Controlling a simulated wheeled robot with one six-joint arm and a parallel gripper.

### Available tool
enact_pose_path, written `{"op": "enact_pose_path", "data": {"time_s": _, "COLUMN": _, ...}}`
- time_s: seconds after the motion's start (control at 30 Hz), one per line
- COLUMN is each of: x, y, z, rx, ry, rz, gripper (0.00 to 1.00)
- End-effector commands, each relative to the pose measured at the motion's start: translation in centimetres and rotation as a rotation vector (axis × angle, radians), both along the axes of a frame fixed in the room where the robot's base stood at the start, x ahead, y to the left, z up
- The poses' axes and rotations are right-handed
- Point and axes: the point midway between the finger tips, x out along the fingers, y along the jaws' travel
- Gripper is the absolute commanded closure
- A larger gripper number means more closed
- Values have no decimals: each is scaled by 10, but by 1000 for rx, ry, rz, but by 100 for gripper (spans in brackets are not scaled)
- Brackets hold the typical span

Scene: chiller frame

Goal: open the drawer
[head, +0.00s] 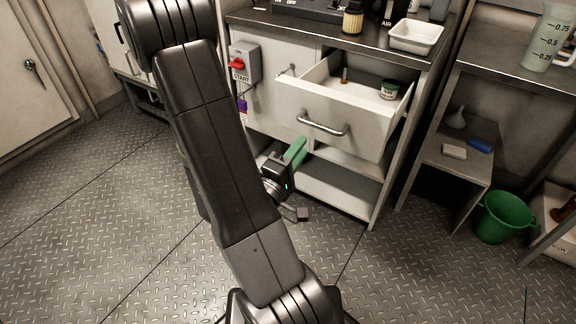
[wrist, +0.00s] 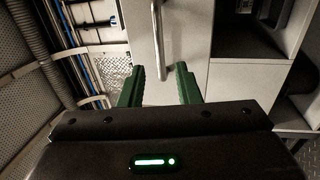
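The white drawer (head: 355,128) stands pulled out of the cabinet in the head view, with its inside visible. Its metal bar handle (head: 322,129) runs across the front. My gripper (head: 298,150) is below and slightly left of this handle, apart from it in the head view. In the wrist view my gripper (wrist: 157,75) has its two green fingers spread. A metal bar handle (wrist: 159,40) on a pale panel shows beyond and between them, and nothing is clasped. The wrist housing hides the finger bases.
The drawer holds a small jar (head: 391,90) and a small bottle (head: 344,75). A red-handled switch box (head: 244,63) is left of it. A white tray (head: 416,36) sits on the countertop. A green bucket (head: 503,216) stands at right. The floor at left is clear.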

Motion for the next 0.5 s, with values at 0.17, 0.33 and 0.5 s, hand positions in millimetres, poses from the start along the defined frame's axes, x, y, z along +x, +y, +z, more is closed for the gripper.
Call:
{"op": "enact_pose_path", "data": {"time_s": 0.17, "x": -18, "y": 13, "z": -4, "rx": -2, "ry": 2, "rz": 5, "gripper": 70}}
{"op": "enact_pose_path", "data": {"time_s": 0.33, "x": -29, "y": 21, "z": -7, "rx": -2, "ry": 2, "rz": 3, "gripper": 70}}
{"op": "enact_pose_path", "data": {"time_s": 0.5, "x": -35, "y": 24, "z": -8, "rx": -1, "ry": 1, "rz": 1, "gripper": 70}}
